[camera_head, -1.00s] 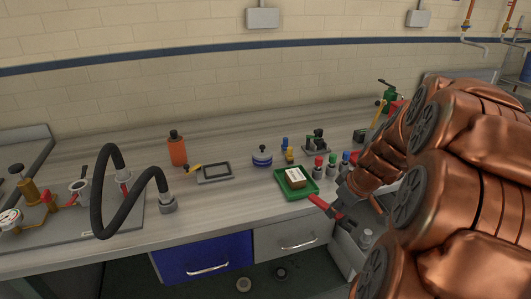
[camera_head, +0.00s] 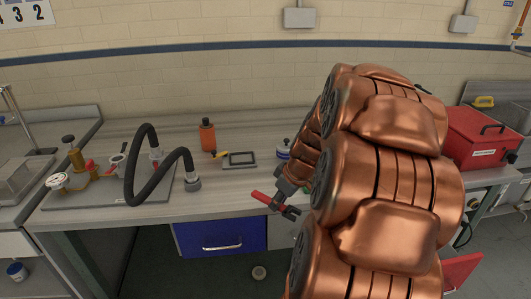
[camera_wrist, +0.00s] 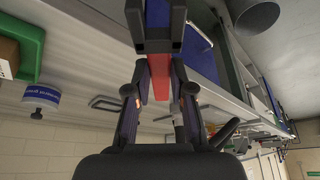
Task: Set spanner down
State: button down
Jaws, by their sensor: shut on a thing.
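The spanner (camera_head: 263,198) has a red handle and a dark end. My gripper (camera_head: 282,203) is shut on it and holds it in the air by the front edge of the bench (camera_head: 110,216), near the blue drawer (camera_head: 225,236). In the wrist view the red handle (camera_wrist: 160,76) runs between my two fingers (camera_wrist: 159,88), with a dark forked end beyond them. My copper-coloured arm hides much of the bench's right side in the head view.
On the bench are a black hose (camera_head: 136,160), an orange bottle (camera_head: 207,136), a grey framed plate (camera_head: 240,160) and a blue pot (camera_head: 283,150). A red toolbox (camera_head: 478,140) stands at right. A green tray (camera_wrist: 28,40) shows in the wrist view. The bench front between hose and plate looks clear.

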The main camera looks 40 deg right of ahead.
jog(key=p, duration=0.5)
send_over(269, 185)
jog(key=s, duration=0.1)
jog(key=shift+d+f, duration=0.1)
jog(key=shift+f, duration=0.6)
notch_tip(269, 185, down, 3)
jog(key=shift+f+p, duration=0.15)
jog(key=shift+p, duration=0.7)
jog(key=shift+f, duration=0.1)
jog(key=shift+f+b, duration=0.25)
jog(key=shift+b, duration=0.05)
jog(key=c, duration=1)
grip_release()
jog(key=shift+r, duration=0.1)
